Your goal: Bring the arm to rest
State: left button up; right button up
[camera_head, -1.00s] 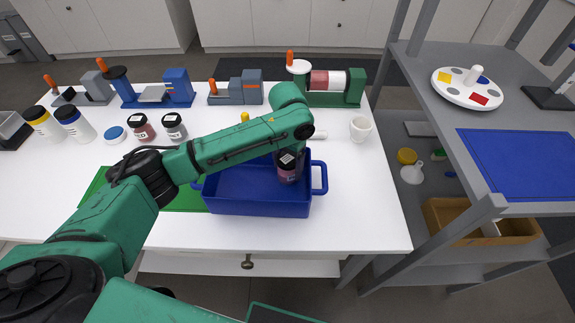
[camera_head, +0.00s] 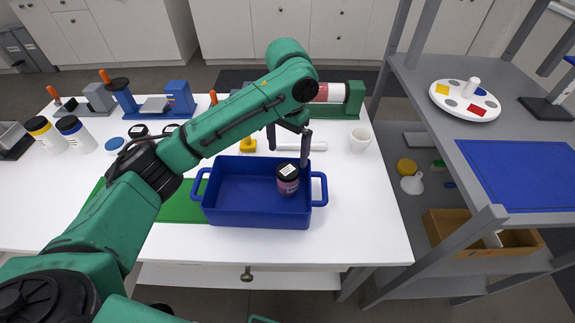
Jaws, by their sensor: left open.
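My left arm reaches in from the left over the white table. Its gripper (camera_head: 289,147) points down above the back right part of the blue bin, open and empty. A jar with a dark lid, a white label and pinkish contents (camera_head: 288,179) stands inside the blue bin (camera_head: 257,213), near its right wall. The gripper's fingers are above and behind the jar, apart from its lid as far as I can see. My right gripper does not show.
A green mat (camera_head: 183,208) lies left of the bin. Bottles (camera_head: 78,135), partly hidden jars and machines stand along the back. A white cup (camera_head: 360,139) stands at the right. A grey shelf (camera_head: 424,88) with a blue mat (camera_head: 520,174) stands beside the table.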

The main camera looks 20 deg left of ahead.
pick_arm(q)
jog(key=shift+r, duration=0.55)
